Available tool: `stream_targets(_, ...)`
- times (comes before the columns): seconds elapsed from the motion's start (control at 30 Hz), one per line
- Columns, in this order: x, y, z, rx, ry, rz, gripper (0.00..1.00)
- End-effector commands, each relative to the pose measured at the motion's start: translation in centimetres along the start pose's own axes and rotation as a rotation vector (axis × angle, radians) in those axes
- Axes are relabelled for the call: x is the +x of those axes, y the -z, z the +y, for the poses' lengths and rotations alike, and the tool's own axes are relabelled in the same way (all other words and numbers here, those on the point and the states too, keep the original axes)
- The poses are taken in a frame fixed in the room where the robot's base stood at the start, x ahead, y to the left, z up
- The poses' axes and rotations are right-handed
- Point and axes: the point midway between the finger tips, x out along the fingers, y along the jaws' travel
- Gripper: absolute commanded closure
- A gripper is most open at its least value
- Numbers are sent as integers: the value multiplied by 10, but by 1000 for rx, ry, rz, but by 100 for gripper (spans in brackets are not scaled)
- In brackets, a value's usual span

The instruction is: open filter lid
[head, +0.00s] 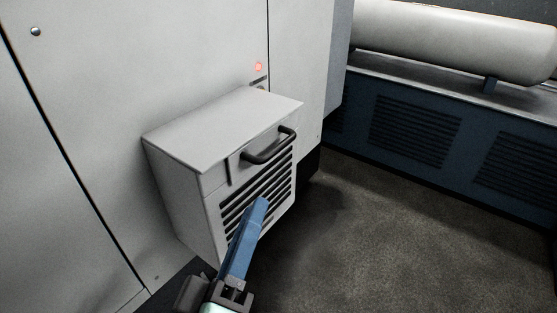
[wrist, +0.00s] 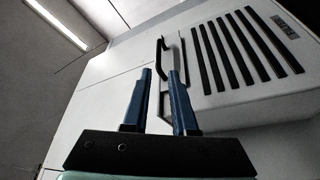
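The filter box is a pale grey housing (head: 205,205) on the cabinet's front, with dark slanted vents on its face. Its lid (head: 215,128) lies flat on top and looks closed. A black bar handle (head: 271,156) sits at the lid's front edge; it also shows in the wrist view (wrist: 161,50), just beyond the fingertips. My gripper (head: 261,203) has blue fingers and is in front of the vents, below the handle in the head view. In the wrist view my gripper (wrist: 161,74) has its fingers apart with nothing held between them. Contact with the handle is not visible.
The grey cabinet wall (head: 110,110) stands behind the box, with a red light (head: 258,66) above it. A blue louvred unit (head: 415,135) carrying a pale tank (head: 460,40) stands at the right. The dark floor (head: 400,240) between is clear.

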Motion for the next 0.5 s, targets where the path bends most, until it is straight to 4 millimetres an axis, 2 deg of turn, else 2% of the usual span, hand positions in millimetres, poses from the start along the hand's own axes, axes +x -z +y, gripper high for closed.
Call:
stream_targets(0.17, 28, 2, 5, 2, -5, -3, 74)
stream_targets(0.5, 98, 2, 4, 4, -3, -1, 74)
